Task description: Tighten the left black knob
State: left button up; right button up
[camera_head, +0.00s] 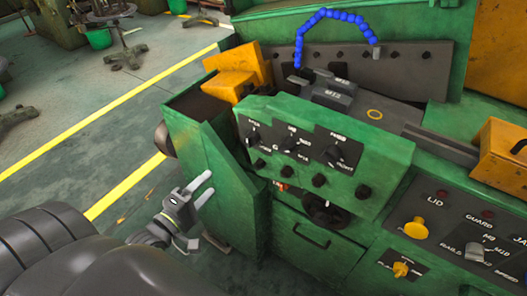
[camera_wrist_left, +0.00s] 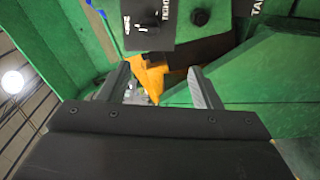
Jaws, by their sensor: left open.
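The green control panel (camera_head: 385,165) of the machine carries a row of black selector knobs and, below them, several small black knobs. The leftmost selector knob (camera_head: 254,136) is on a dark label plate; the leftmost small black knob (camera_head: 260,163) sits just below it. My left gripper (camera_head: 209,182) is open and empty, apart from the panel, to the left of and below these knobs. In the left wrist view, its two fingers (camera_wrist_left: 160,78) are spread. A round black knob (camera_wrist_left: 200,17) shows beyond and above them, near a dark label plate (camera_wrist_left: 148,22). My right gripper is not in view.
A yellow push button (camera_head: 416,228) and a smaller yellow knob (camera_head: 401,269) are on the right-hand console. A blue jointed hose (camera_head: 325,14) arches over the machine top. The green floor (camera_head: 100,120) with yellow lines is open at left.

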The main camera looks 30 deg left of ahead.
pick_arm(q)
jog(key=d+r, duration=0.1)
jog(key=r, duration=0.1)
send_near(247, 144)
jog(key=shift+n, duration=0.3)
jog(key=w, duration=0.9)
jog(key=shift+w+d, duration=0.15)
jog(key=shift+d, duration=0.25)
jog(key=shift+w, duration=0.25)
jog(key=c, duration=0.8)
jog(key=shift+c, duration=1)
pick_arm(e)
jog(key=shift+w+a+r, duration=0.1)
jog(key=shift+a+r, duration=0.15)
